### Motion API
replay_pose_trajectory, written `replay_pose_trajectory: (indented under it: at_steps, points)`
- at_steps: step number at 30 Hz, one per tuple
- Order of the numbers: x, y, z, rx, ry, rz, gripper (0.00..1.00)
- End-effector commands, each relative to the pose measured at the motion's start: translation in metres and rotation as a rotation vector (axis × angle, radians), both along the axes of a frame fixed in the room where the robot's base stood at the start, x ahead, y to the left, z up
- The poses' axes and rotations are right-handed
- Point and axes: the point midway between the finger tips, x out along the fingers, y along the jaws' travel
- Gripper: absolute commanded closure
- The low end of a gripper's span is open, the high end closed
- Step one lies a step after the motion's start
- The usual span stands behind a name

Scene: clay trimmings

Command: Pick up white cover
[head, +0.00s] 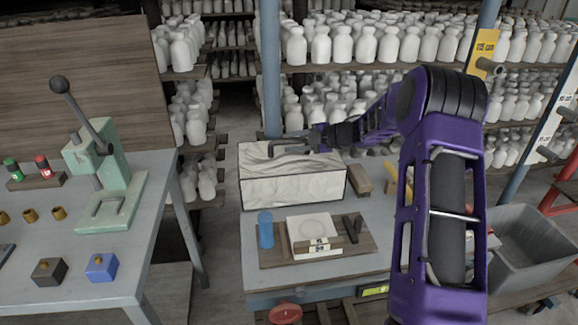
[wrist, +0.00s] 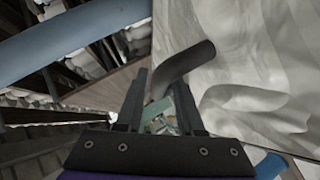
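The white cover (head: 258,152) is a pale, wrinkled top on a dark-edged box with creased white sides. A dark bent handle (head: 290,149) stands on it, and the handle (wrist: 191,60) also shows in the wrist view beside the creased white surface (wrist: 265,75). My gripper (head: 312,143) is at the handle, at the back of the cover. In the wrist view my gripper (wrist: 160,85) has its fingers apart, with the handle's bend at the gap between the tips. I cannot tell whether a finger touches it.
In front of the box, a wooden board (head: 271,257) bears a blue cylinder (head: 265,230) and a white square piece (head: 313,229). Shelves of white bottles (head: 365,45) and a blue post (head: 270,70) stand behind. A grey bin (head: 515,250) is at right.

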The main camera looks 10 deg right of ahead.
Motion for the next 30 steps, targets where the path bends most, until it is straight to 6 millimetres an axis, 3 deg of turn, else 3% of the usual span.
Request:
replay_pose_trajectory:
  at_steps: [4, 10, 30]
  points:
    - [-0.0001, -0.0006, 0.0007, -0.001, 0.000, -0.001, 0.63]
    - [-0.0003, -0.0008, 0.0008, -0.001, 0.000, -0.001, 0.99]
    - [-0.0003, -0.0011, 0.0011, 0.000, -0.001, -0.001, 1.00]
